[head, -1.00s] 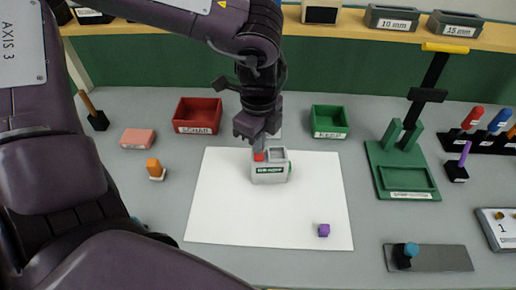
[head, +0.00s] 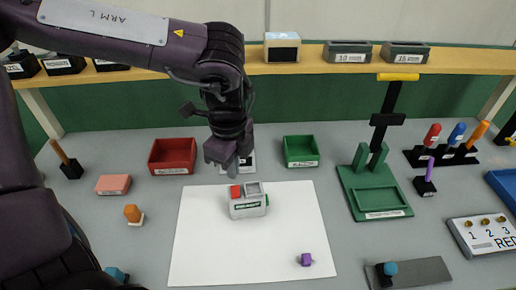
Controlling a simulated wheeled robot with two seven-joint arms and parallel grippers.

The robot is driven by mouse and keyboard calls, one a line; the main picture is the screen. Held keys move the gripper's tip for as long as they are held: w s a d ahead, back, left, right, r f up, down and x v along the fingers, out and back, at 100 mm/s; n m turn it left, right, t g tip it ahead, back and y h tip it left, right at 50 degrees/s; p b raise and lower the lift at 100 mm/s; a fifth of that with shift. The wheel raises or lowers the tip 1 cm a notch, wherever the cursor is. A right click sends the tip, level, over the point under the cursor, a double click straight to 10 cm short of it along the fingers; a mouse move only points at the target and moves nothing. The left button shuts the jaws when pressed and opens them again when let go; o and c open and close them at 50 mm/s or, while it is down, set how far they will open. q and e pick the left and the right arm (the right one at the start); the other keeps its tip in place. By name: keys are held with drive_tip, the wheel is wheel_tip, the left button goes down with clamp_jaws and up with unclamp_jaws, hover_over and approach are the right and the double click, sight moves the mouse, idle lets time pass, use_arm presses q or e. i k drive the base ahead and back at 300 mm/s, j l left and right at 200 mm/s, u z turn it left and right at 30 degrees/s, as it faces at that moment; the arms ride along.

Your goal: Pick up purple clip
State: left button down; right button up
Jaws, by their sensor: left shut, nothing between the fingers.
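The purple clip (head: 306,259) is a small purple block lying on the lower right part of the white sheet (head: 200,250). My left gripper (head: 232,172) points down just behind and above the grey box (head: 248,209) with a red part on its top, up and to the left of the purple clip. It is shut and holds nothing, well apart from the clip. My right gripper is not in the picture.
A red tray (head: 172,171) and a green tray (head: 301,165) stand behind the sheet. A green press (head: 374,190) stands to the right, near a grey plate with a blue knob (head: 390,268). The sheet around the clip is clear.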

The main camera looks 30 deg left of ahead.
sight(305, 260)
drive_tip(key=k+l, duration=1.55)
drive_tip(key=k, duration=0.15)
